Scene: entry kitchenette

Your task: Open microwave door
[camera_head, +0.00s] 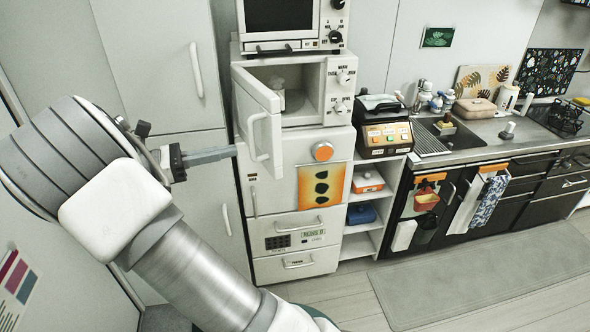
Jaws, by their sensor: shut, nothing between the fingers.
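The white microwave (318,90) stands on a white cabinet unit, below a second oven. Its door (254,103) is swung open on the left side and points out toward me. The door's handle (261,138) is on the door's outer face near its free edge. The microwave's interior shows, with a small pale item (278,88) inside. My gripper (234,152) is shut and empty, to the left of the door's lower part. Its fingertips come close to the door; I cannot tell whether they touch it.
An upper toaster oven (282,18) sits on top. A black and wooden appliance (383,128) stands to the right, beside the sink counter (470,140). Tall pale cabinets (165,60) are behind my arm. The floor with a grey mat (480,285) is clear.

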